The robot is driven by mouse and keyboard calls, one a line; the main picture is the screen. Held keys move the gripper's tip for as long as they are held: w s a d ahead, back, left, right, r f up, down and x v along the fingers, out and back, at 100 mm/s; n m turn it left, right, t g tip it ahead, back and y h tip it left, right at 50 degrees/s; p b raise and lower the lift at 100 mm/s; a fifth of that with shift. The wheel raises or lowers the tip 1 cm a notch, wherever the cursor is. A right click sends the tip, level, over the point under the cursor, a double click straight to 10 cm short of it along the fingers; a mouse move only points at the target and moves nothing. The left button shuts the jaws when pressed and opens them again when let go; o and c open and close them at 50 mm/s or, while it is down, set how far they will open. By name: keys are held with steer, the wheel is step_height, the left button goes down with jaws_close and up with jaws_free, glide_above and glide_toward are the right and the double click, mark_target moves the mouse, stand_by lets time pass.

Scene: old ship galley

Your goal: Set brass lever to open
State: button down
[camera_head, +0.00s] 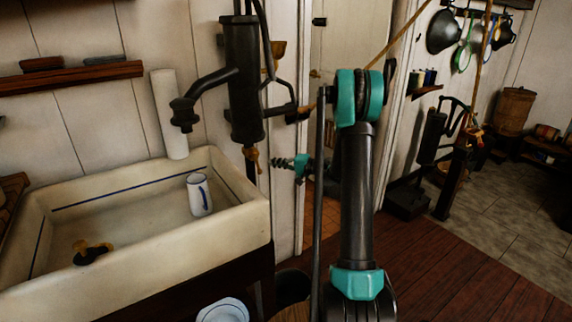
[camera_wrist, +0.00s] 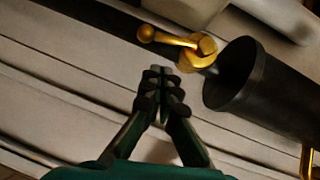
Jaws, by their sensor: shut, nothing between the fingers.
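The brass lever (camera_wrist: 178,40) has a ball end and sits on a dark pipe at the end of a black pump cylinder (camera_wrist: 235,78) in the wrist view. In the head view the small brass piece (camera_head: 252,153) shows just under the upright black pump body (camera_head: 243,80). My gripper (camera_wrist: 162,78) is shut and empty, its fingertips pointing toward the lever, with a gap seen between them in the wrist view.
A cream sink (camera_head: 150,262) with a white mug (camera_head: 199,195) stands at the left. A white roll-like cylinder (camera_head: 169,113) stands behind it. The pump's spout (camera_head: 195,97) reaches out over the sink. A bowl (camera_head: 223,310) is low at the front. Open floor lies at the right.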

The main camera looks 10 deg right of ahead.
mark_target(257, 164)
steer(key=shift+s+a+f, duration=0.15)
steer(key=shift+s+a, duration=0.05)
steer(key=shift+a, duration=0.55)
steer(key=shift+s+a+f, duration=0.1)
steer(key=shift+s+a, duration=0.1)
steer(key=shift+a, duration=0.5)
steer(key=shift+s+a+f, duration=0.2)
steer(key=shift+a+f, duration=0.15)
steer(key=shift+a, duration=0.35)
